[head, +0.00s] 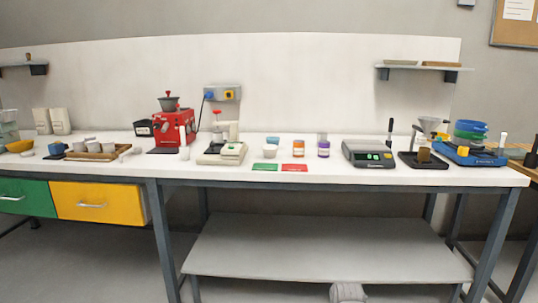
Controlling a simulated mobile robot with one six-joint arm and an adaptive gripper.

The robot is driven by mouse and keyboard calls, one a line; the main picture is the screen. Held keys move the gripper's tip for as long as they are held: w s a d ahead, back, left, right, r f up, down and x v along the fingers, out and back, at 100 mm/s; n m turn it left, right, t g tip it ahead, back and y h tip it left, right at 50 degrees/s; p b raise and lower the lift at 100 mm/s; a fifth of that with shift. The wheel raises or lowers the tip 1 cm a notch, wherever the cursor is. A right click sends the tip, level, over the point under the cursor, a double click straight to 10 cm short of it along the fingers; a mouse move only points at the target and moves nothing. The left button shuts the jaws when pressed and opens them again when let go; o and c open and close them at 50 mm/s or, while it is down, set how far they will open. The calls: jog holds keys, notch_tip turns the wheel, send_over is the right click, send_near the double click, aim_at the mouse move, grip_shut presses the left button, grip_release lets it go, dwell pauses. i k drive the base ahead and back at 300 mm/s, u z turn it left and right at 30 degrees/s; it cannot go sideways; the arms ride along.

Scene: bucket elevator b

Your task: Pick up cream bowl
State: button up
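No thing shows clearly as a cream bowl. A small whitish cup or bowl (270,151) stands on the white bench behind the green card. Several small pale cups (92,144) stand on a wooden tray (88,157) at the left. A yellow bowl (20,146) is at the far left. All are too small to tell which one is the cream bowl. A rounded grey part of my own arm seems to show at the bottom edge. My gripper's fingers are not in view.
The long white bench (330,170) carries a red grinder (174,127), a beige device (223,151), orange (298,148) and purple (323,147) jars, a scale (369,153) and a blue device (468,153). Beneath are yellow (101,201) and green (25,197) drawers and a low shelf (320,246).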

aim_at(270, 150)
jog(key=z, duration=0.05)
jog(key=i, duration=0.95)
